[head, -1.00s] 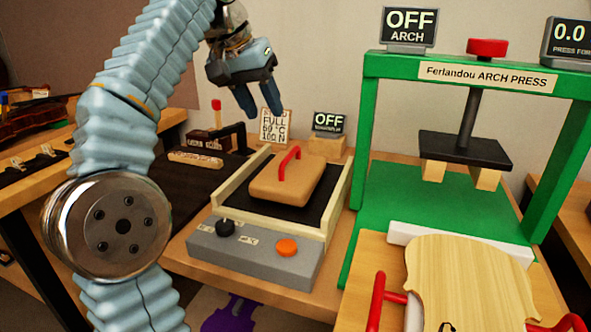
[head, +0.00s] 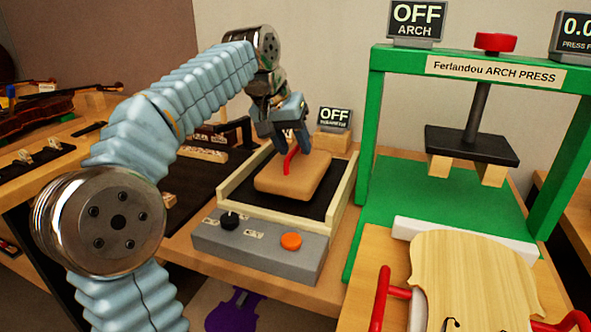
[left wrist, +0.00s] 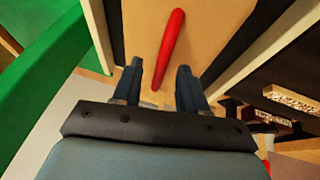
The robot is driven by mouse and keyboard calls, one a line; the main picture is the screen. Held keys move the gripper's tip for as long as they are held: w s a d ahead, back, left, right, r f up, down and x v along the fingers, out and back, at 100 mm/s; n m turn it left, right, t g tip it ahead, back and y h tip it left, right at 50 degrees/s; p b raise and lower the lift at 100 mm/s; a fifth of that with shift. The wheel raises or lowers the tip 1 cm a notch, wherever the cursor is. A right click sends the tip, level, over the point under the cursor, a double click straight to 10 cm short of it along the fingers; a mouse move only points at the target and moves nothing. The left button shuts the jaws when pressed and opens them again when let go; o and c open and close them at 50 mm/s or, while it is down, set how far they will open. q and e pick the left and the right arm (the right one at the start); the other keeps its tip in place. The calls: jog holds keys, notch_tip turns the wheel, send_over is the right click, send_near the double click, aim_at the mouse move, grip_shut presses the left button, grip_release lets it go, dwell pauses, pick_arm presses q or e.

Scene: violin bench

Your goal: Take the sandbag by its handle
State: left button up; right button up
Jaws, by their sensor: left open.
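The sandbag (head: 312,184) is a tan pad with a red handle (head: 289,163) on top. It lies on the dark bed of a grey heating unit in the head view. My left gripper (head: 294,150) is open just above the sandbag at its far side, by the handle. In the left wrist view the two fingers (left wrist: 160,75) are apart. The red handle (left wrist: 170,45) runs from beyond the fingertips to between them, and the tan sandbag (left wrist: 205,30) lies beneath. Contact with the handle cannot be told. My right gripper is not in view.
The grey control box (head: 258,246) with a black knob and orange button is at the front of the bed. Pale rails (head: 343,205) flank the bed. The green arch press (head: 375,140) stands to the right. A small OFF display (head: 334,118) stands behind.

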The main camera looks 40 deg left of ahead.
pick_arm(q)
jog(key=shift+c, duration=0.2)
grip_shut()
jog(key=shift+r, duration=0.15)
dwell(1.0)
